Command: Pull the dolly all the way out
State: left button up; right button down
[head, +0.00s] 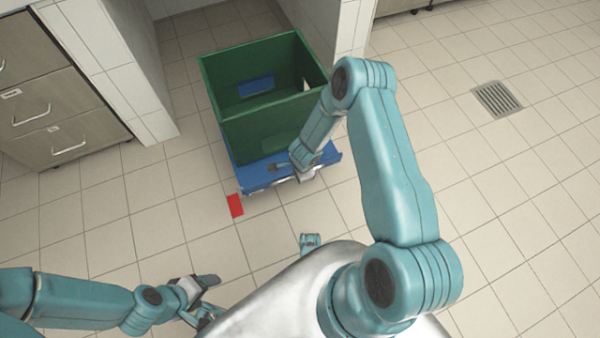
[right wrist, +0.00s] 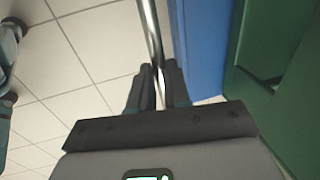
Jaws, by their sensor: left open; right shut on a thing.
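The blue dolly (head: 257,178) sits on the tiled floor, with a green crate (head: 262,122) standing on it. The dolly is at the mouth of a bay between two tiled walls. A metal bar (right wrist: 148,22) runs along the dolly's front in the right wrist view, beside its blue side (right wrist: 200,45). My right gripper (right wrist: 158,80) is shut on this bar, one finger on each side. In the head view my right arm hides part of the dolly's front edge. My left gripper (head: 210,296) is open and empty at the lower left, well apart from the dolly.
A red mark (head: 235,205) lies on the floor just by the dolly's front left corner. Drawers (head: 50,100) stand at the left. Tiled walls (head: 110,60) flank the bay. A floor drain (head: 497,99) is at the right. The floor in front is mostly clear.

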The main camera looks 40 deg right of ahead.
jog(key=shift+s+a+f, duration=0.1)
jog(key=shift+s, duration=0.3)
jog(key=c, duration=1.1)
grip_release()
jog(key=shift+w, duration=0.15)
jog(key=d+p+v, duration=0.1)
jog(key=p+v, duration=0.5)
jog(key=v, duration=1)
jog(key=shift+w+a+r+p, duration=0.15)
jog(key=shift+a+r+p, duration=0.2)
jog(key=shift+a, duration=0.1)
jog(key=shift+f, duration=0.1)
